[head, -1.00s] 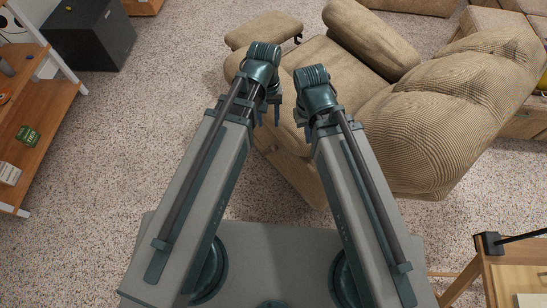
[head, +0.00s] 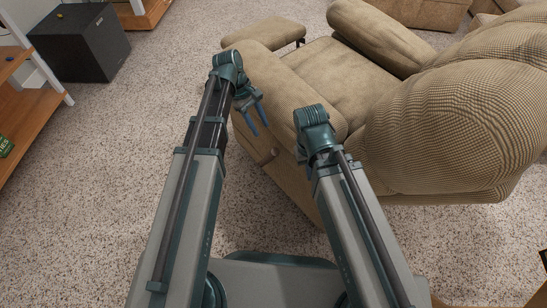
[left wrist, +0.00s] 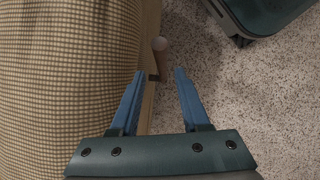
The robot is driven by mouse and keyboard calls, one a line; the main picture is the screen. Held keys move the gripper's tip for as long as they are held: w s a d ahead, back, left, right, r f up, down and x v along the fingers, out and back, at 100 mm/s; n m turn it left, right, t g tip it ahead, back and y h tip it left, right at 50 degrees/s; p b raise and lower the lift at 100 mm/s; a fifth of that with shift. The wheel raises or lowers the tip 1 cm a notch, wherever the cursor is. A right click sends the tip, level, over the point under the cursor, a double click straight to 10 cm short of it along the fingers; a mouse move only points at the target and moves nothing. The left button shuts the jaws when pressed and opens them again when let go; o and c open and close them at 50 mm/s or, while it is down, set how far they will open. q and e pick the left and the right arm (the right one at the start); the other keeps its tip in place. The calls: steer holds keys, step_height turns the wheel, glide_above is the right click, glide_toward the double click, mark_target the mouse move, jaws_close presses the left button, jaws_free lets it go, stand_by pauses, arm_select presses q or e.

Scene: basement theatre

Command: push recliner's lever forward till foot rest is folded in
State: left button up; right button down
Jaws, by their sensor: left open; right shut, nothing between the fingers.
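The tan recliner (head: 345,70) has its foot rest (head: 265,33) swung out at the far end. My left gripper (head: 255,122) is open and empty, pointing down beside the recliner's armrest, apart from the lever. My right gripper (head: 304,160) is shut and empty by the recliner's near side; its fingers are mostly hidden behind the wrist.
A black speaker box (head: 80,42) and a wooden shelf (head: 30,110) stand at the left. Speckled carpet (head: 130,130) is clear between them and the recliner. Another tan seat (head: 420,10) is at the back.

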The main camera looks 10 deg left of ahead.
mark_target(272, 152)
arm_select(q)
steer(key=shift+f, duration=0.1)
steer(key=b+x, duration=1.2)
steer(key=shift+s+d+f, duration=0.1)
steer(key=shift+s+f, duration=0.05)
steer(key=shift+f, duration=0.2)
steer(key=shift+d+f+b, duration=0.25)
steer(key=shift+f+b, duration=0.1)
jaws_close()
stand_by(0.9)
